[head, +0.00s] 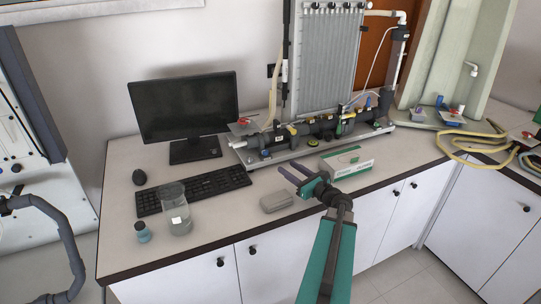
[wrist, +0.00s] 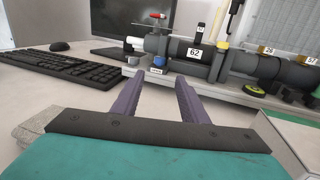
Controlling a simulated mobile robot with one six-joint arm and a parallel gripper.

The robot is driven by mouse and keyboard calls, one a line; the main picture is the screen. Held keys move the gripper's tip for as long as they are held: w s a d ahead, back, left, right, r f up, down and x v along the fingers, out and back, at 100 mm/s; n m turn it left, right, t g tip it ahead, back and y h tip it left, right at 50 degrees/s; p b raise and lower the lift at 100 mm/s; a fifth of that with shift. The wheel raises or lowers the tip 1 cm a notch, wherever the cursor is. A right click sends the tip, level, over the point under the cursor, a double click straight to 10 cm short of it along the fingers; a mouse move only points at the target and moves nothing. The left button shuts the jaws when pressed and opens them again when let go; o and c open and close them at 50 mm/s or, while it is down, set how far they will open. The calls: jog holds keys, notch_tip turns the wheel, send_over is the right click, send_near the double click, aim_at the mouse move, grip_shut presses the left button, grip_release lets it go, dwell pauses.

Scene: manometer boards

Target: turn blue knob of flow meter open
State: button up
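The flow meter (head: 320,130) is a dark pipe assembly on a grey base in front of an upright manometer panel. A small blue knob (head: 265,153) sits low at its left front end. In the wrist view the blue knob (wrist: 158,62) shows below the dark pipe, straight ahead between my fingertips in the picture. My gripper (head: 289,167) is over the counter, in front of the flow meter and apart from the knob. In the wrist view its two purple fingers (wrist: 160,84) are spread with nothing between them.
A green-white box (head: 347,162) stands right of my gripper and a grey block (head: 276,202) lies below it. A keyboard (head: 195,191), glass beaker (head: 176,215) and monitor (head: 185,105) are left. A red-handled valve (wrist: 157,16) is above the knob.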

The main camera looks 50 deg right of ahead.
aim_at(267, 154)
jog(key=w+p, duration=0.1)
jog(key=w, duration=0.3)
jog(key=w+d+p, duration=0.1)
jog(key=w+p, duration=0.1)
jog(key=w, duration=0.2)
jog(key=w+p, duration=0.1)
jog(key=w, duration=0.3)
jog(key=shift+w+d, duration=0.2)
jog(key=shift+d, duration=0.05)
grip_shut()
